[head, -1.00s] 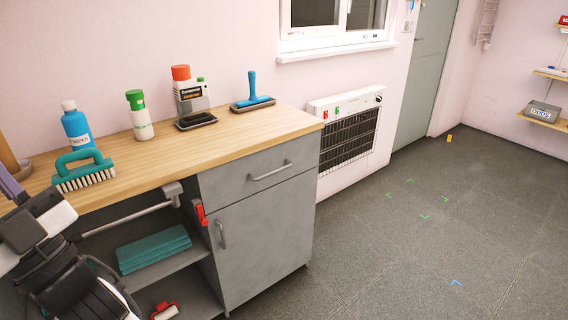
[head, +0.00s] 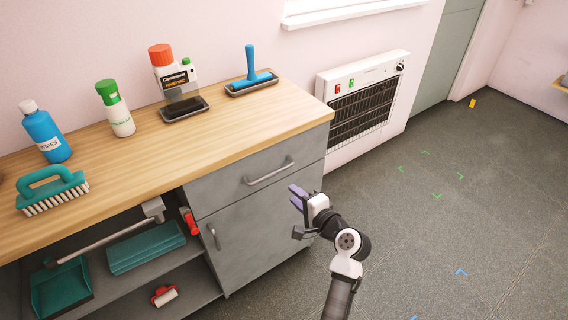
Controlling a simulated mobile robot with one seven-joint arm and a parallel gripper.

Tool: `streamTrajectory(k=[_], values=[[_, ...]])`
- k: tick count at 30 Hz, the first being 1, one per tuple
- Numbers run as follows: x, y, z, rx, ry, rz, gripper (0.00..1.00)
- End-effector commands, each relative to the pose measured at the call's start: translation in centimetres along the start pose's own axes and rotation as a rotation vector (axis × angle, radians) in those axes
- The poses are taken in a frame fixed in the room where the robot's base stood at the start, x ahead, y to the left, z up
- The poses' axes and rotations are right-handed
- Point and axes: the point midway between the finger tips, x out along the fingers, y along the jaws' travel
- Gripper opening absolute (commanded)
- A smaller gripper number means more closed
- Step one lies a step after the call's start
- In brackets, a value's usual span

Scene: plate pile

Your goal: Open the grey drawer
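The grey drawer (head: 233,181) is at the top of the grey cabinet, under the wooden worktop, and looks closed. Its metal bar handle (head: 270,171) runs across the front and is bare. My gripper (head: 296,198) is to the right of the handle and a little lower in the picture, in front of the cabinet's right side, not touching the handle. Its fingers are small and seen partly from the side, so the gap between them is unclear. I see nothing held in it.
Below the drawer is a cabinet door (head: 255,235) with its own handle.

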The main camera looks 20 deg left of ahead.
Motion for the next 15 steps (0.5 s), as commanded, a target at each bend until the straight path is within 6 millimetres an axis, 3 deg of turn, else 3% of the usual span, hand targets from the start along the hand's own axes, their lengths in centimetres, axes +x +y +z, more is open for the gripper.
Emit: streamTrajectory(k=[5,15], values=[[1.4,0.0,0.0,0.008,-0.006,0.002,0.29],[8.5,-0.1,0.1,0.004,-0.005,0.003,0.29]])
